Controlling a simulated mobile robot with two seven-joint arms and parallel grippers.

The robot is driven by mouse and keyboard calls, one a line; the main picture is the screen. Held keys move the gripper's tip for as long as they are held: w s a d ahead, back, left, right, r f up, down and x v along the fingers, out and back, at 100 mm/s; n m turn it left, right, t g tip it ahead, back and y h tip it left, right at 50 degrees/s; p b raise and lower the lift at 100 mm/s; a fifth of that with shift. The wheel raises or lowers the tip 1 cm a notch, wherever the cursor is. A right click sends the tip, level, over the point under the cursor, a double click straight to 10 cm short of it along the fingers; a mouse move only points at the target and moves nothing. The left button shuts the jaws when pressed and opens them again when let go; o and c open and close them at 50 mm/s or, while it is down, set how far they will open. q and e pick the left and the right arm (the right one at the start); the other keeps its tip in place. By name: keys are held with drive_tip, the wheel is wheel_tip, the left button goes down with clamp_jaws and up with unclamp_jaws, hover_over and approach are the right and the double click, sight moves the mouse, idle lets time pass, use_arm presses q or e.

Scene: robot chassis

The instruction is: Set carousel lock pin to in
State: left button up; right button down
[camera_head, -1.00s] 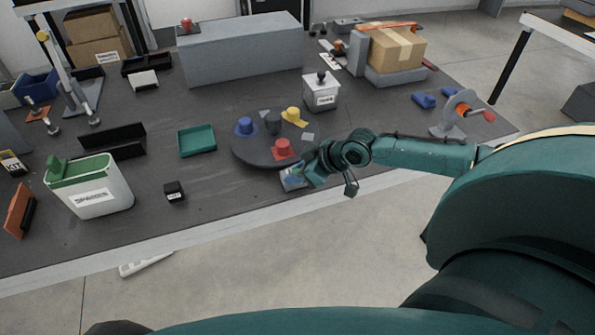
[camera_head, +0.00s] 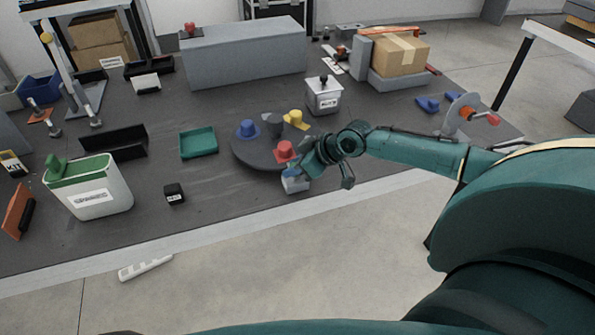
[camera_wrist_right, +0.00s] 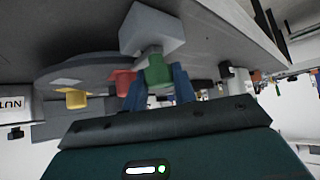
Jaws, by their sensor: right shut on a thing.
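The carousel (camera_head: 248,160) is a dark round disc on the bench, carrying blue, red, yellow and dark pieces. A light grey block (camera_head: 295,185) sits at its front right edge; it also shows in the wrist view (camera_wrist_right: 152,31). A green knob (camera_wrist_right: 157,73) sticks out from this block, apparently the lock pin. My right gripper (camera_head: 297,172) is at the block, its blue fingers (camera_wrist_right: 157,88) either side of the green knob and shut on it. The pin's shaft and depth are hard to tell. My left gripper is not in view.
The red piece (camera_head: 286,150) stands close beside my right gripper. A white labelled box (camera_head: 323,98) is behind the carousel, a green tray (camera_head: 198,143) to its left. A disc with a red crank handle (camera_head: 490,119) stands right.

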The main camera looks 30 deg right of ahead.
drive_tip(key=c, duration=1.2)
unclamp_jaws()
drive_tip(key=shift+w, duration=0.25)
drive_tip(key=shift+o, duration=0.2)
drive_tip(key=v, duration=1.3)
drive_tip(key=shift+s, duration=0.15)
drive_tip(key=s+a+f+m+t+p, duration=0.1)
drive_tip(key=s+a+f, duration=0.3)
drive_tip(key=a, duration=0.3)
drive_tip(key=s+a+f+m+t+p, duration=0.1)
drive_tip(key=s+a+f, duration=0.4)
drive_tip(key=a+f, duration=0.1)
drive_tip(key=s+a+f+m+t+h+p, duration=0.1)
drive_tip(key=s+a+f, duration=0.4)
drive_tip(key=a, duration=0.3)
drive_tip(key=shift+a, duration=0.4)
drive_tip(key=shift+s+d+f+h, duration=0.1)
drive_tip(key=shift+s+f+h, duration=0.1)
drive_tip(key=shift+h, duration=0.1)
drive_tip(key=shift+c, duration=0.5)
